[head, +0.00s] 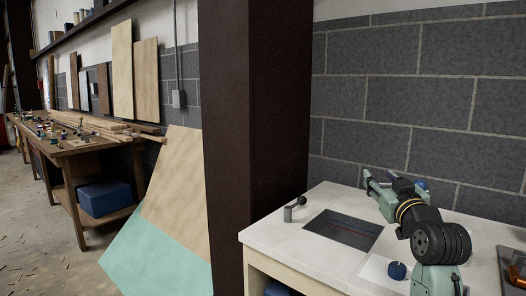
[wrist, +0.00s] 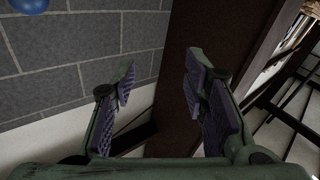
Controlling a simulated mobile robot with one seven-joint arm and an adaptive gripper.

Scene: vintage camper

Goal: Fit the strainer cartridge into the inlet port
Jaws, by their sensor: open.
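My gripper (head: 367,178) is open and empty, raised above the back of the white counter (head: 322,193). Its two padded fingers are spread apart in the wrist view (wrist: 158,82), with only wall and a dark post beyond them. A blue ribbed knob (head: 397,270) sits on a pale panel at the counter's front, beside my arm; I cannot tell whether it belongs to the strainer cartridge. A blue rounded thing (head: 421,184) shows partly behind my gripper, and a blue ball-like thing (wrist: 28,4) is at the wrist view's top left. I cannot make out the inlet port for certain.
The counter has a dark rectangular recess (head: 343,230) and a grey fitting with a black knob (head: 293,207). A dark tray (head: 508,262) with an orange item is cut off at the right edge. A brown post (head: 252,110) stands left of the counter; a workbench (head: 80,147) is farther left.

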